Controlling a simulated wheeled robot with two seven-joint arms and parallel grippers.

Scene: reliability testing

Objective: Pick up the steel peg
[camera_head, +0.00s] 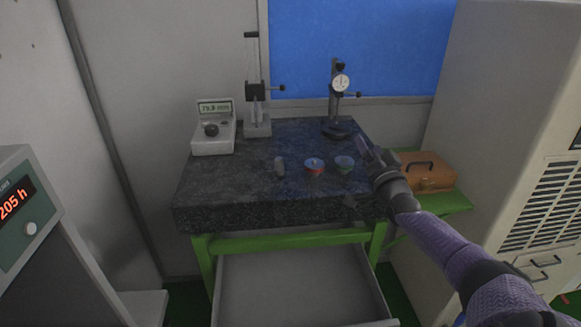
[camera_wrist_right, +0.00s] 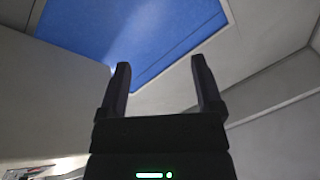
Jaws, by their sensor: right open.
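A small grey upright piece that looks like the steel peg (camera_head: 279,167) stands on the dark granite table (camera_head: 230,185), left of two small round pieces. My right gripper (camera_head: 369,148) is above the right side of the table, to the right of the peg and apart from it. In the right wrist view its two fingers (camera_wrist_right: 160,62) are spread with nothing between them, and the peg does not show there. My left gripper is out of view.
A red and blue round piece (camera_head: 314,167) and a green one (camera_head: 344,164) sit right of the peg. Behind are a display box (camera_head: 213,135), a tall stand (camera_head: 257,128) and a dial gauge stand (camera_head: 337,127). A brown case (camera_head: 427,176) lies right. A drawer (camera_head: 300,285) is open below.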

